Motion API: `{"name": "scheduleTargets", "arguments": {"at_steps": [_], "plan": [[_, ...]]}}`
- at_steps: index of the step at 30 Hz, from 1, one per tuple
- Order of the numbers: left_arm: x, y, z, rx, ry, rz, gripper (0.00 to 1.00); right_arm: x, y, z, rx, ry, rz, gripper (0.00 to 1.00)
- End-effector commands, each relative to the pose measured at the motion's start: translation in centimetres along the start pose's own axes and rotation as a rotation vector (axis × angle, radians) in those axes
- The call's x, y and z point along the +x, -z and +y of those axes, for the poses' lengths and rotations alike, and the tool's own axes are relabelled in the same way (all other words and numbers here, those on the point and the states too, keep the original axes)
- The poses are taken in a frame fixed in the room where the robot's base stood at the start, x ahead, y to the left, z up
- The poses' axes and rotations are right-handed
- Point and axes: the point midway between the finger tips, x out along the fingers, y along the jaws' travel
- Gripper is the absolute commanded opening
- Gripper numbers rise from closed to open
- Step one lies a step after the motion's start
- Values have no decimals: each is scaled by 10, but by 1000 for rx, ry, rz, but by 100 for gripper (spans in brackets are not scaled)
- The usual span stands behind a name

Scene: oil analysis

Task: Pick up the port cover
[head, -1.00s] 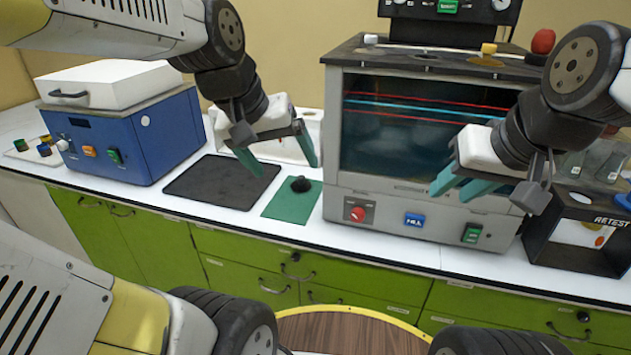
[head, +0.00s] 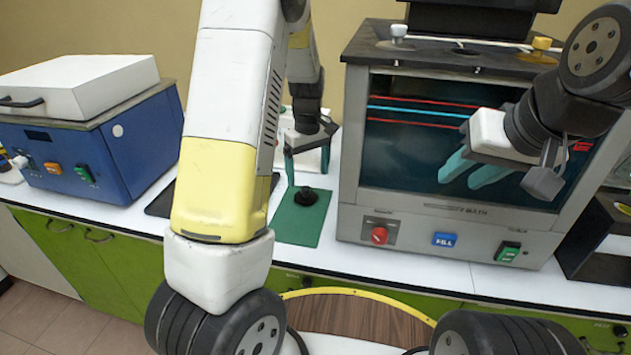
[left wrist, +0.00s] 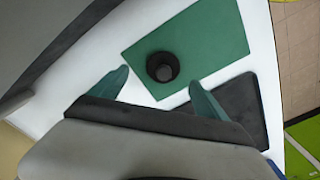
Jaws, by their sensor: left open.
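The port cover (head: 306,196) is a small black round piece with a raised knob. It sits on a green mat (head: 290,226) on the white counter, left of the bath machine. In the left wrist view the port cover (left wrist: 162,67) lies ahead of and between the two teal fingers. My left gripper (head: 308,165) is open and empty, pointing down just above and behind the cover, and its fingers also show in the left wrist view (left wrist: 163,88). My right gripper (head: 474,172) hangs in front of the bath window with its teal fingers apart, holding nothing.
The grey bath machine (head: 352,150) stands close to the right of the mat, with a red knob and buttons. A dark mat (head: 160,203) lies to the left, partly hidden by my arm. A blue box with a white lid (head: 100,140) stands further left.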

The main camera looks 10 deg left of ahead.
Motion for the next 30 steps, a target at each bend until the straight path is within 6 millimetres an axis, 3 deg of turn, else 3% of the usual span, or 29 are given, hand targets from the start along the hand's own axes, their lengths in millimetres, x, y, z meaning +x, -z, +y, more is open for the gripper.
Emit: {"name": "scheduleTargets", "arguments": {"at_steps": [12,21,30], "plan": [[54,4,-8,1,0,0,86,0,0,0,0,0,0,36],[59,4,-8,2,-1,2,86,0,0,0,0,0,0,36],[58,4,-8,2,-1,2,27,0,0,0,0,0,0,36]]}}
